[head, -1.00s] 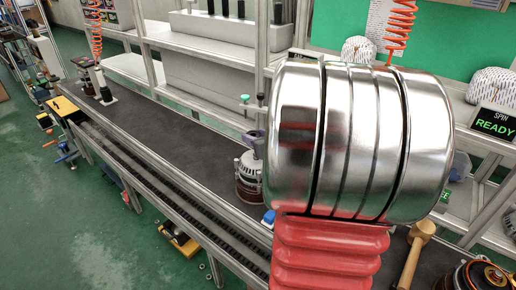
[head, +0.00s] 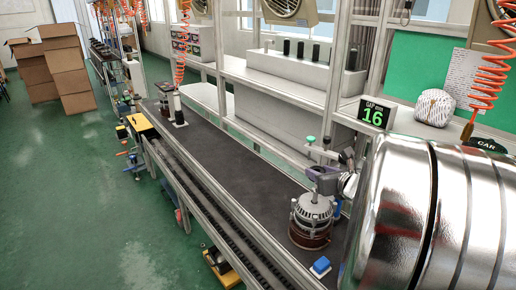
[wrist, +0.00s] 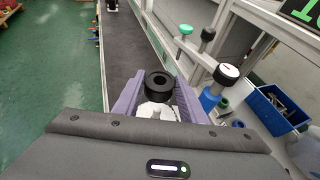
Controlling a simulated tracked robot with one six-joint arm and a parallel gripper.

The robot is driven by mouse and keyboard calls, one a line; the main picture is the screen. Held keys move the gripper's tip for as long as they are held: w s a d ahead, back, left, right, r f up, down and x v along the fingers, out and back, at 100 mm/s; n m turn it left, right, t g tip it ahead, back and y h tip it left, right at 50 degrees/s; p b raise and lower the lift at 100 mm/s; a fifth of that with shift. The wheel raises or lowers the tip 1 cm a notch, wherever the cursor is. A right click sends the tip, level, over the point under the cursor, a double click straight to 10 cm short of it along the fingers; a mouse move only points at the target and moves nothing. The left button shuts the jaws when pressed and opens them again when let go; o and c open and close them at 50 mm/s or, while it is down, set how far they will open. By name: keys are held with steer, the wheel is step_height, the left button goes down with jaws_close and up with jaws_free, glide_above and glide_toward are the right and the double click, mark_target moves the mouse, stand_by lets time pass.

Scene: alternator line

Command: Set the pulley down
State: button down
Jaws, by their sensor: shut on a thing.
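My gripper has purple fingers and shows in the wrist view (wrist: 155,95). It is shut on the pulley (wrist: 158,83), a black ring with a round hole, held between the fingertips. In the head view the purple gripper (head: 323,176) is just above and to the right of a silver alternator (head: 312,210) on a brown round base. The pulley is hard to make out there. A white toothed part (wrist: 157,111) shows behind the pulley between the fingers; I cannot tell what it belongs to.
The dark belt (head: 240,160) runs away to the far left, mostly bare. A blue block (head: 320,266) lies near its front edge. Green- and black-knobbed posts (wrist: 186,30) and a blue bin (wrist: 275,108) stand at the right. A display (head: 376,114) reads 16.

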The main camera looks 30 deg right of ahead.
stand_by(0.3)
steer(key=shift+w+r, duration=0.1)
steer(key=shift+r, duration=0.1)
steer(key=w+a+f+n+y, duration=0.2)
steer(key=w+a+f, duration=0.2)
steer(key=a, duration=0.8)
steer(key=w+a+f+n+y, duration=0.2)
steer(key=w+a+f+y, duration=0.1)
steer(key=a, duration=1)
steer(key=w+a+f+n+y, duration=0.3)
steer(key=w+a+f, duration=0.2)
steer(key=a, duration=0.7)
steer(key=shift+w+a+f, duration=0.2)
steer(key=shift+a, duration=0.2)
steer(key=shift+s, duration=0.15)
